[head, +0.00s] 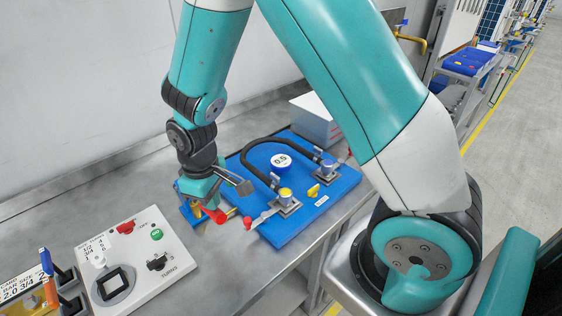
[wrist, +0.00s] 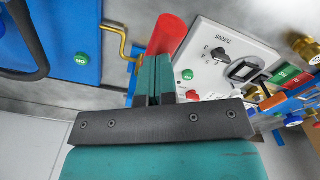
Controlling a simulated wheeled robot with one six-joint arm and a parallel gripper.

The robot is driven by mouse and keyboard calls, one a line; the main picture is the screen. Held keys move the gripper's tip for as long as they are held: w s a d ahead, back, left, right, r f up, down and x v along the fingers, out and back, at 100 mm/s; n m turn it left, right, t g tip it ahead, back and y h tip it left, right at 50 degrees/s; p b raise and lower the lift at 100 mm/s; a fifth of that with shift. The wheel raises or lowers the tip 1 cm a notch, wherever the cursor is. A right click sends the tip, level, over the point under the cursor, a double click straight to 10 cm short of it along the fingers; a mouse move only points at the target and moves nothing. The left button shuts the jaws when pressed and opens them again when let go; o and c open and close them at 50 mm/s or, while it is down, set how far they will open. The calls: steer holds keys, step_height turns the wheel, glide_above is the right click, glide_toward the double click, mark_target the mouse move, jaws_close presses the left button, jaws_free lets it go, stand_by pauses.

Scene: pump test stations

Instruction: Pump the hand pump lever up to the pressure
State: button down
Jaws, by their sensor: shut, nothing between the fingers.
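A blue board (head: 330,207) lies on the bench and carries a black hose, two valves and a round white disc (head: 281,160) marked 0.5. A red lever handle (head: 216,215) shows at the board's near left corner, right by my gripper (head: 207,204). In the wrist view the red handle (wrist: 168,35) stands just past the fingertips, and my gripper (wrist: 154,72) is shut with its fingers together and nothing between them. Whether the fingers touch the handle I cannot tell. A brass bent rod (wrist: 118,42) is beside it. The handle's lower part is hidden.
A white control box (head: 170,250) with red and green buttons and a knob stands to the left. A red knob (head: 248,223) is on a valve arm at the board's near edge. A white box (head: 316,120) stands behind.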

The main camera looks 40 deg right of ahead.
mark_target(213, 212)
steer(key=shift+s+r+p, duration=0.1)
steer(key=shift+r+p, duration=1.95)
steer(key=shift+r, duration=0.75)
steer(key=shift+f, duration=0.1)
steer(key=shift+f+b, duration=3.6)
steer(key=shift+f, duration=1.2)
steer(key=shift+r, duration=0.1)
step_height(213, 212, up, 10)
steer(key=p, duration=0.8)
steer(key=shift+f, duration=0.25)
steer(key=shift+f, duration=0.15)
